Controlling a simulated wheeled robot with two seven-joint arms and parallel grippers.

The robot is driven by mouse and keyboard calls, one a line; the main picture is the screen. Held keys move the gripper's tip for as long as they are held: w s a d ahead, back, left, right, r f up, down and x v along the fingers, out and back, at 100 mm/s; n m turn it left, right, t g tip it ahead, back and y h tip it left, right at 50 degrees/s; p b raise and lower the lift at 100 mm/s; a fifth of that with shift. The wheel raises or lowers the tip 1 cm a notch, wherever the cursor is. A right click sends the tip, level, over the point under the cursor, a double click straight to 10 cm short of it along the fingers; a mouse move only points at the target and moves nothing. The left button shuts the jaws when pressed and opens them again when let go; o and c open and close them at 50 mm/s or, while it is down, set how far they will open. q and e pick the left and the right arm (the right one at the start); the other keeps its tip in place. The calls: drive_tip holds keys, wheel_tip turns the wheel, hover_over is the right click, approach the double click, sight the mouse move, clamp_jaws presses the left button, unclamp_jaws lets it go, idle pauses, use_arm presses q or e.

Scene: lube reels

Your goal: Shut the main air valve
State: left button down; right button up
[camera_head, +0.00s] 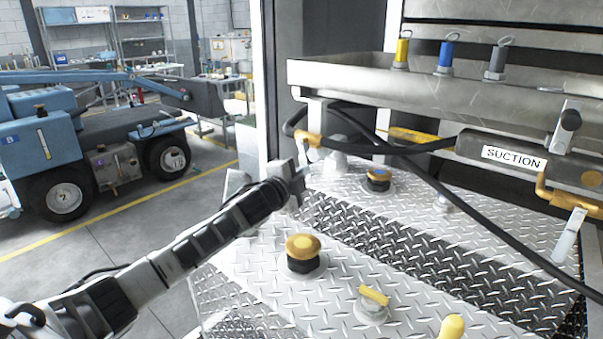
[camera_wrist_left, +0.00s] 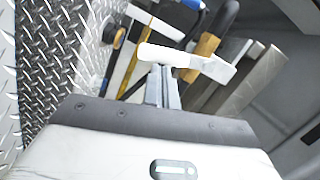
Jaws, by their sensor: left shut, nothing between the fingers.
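A brass-coloured valve (camera_head: 308,138) sits at the end of a black hose, at the left end of the pipework under the metal tray. In the left wrist view its brass body (camera_wrist_left: 206,46) carries a pale lever handle (camera_wrist_left: 178,58). My left gripper (camera_head: 303,172) is at this valve, just below it in the head view. In the left wrist view its fingers (camera_wrist_left: 162,80) are shut with nothing held, their tips close to the lever. I cannot tell whether they touch it. No label shows on this valve. My right gripper is not in view.
A second brass valve with a pale lever (camera_head: 569,236) hangs at the right near the SUCTION cylinder (camera_head: 512,157). Yellow-capped fittings (camera_head: 303,247) stand on the diamond-plate deck (camera_head: 262,260). A black hose (camera_head: 440,178) crosses above the deck. The metal tray (camera_head: 340,76) overhangs behind.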

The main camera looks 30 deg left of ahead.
use_arm(q)
drive_tip(key=a+m+b, duration=0.1)
drive_tip(key=f+m+b, duration=0.1)
drive_tip(key=m, duration=0.1)
drive_tip(key=shift+w+a+t, duration=0.1)
drive_tip(key=shift+a+t, duration=0.2)
drive_tip(key=shift+a, duration=0.05)
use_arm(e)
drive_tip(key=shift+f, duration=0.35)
use_arm(q)
drive_tip(key=shift+r, duration=0.1)
drive_tip(key=shift+d, duration=0.1)
drive_tip(key=s+d, duration=0.3)
drive_tip(key=s, duration=0.9)
drive_tip(key=shift+s+d, duration=0.3)
drive_tip(key=shift+d, duration=0.1)
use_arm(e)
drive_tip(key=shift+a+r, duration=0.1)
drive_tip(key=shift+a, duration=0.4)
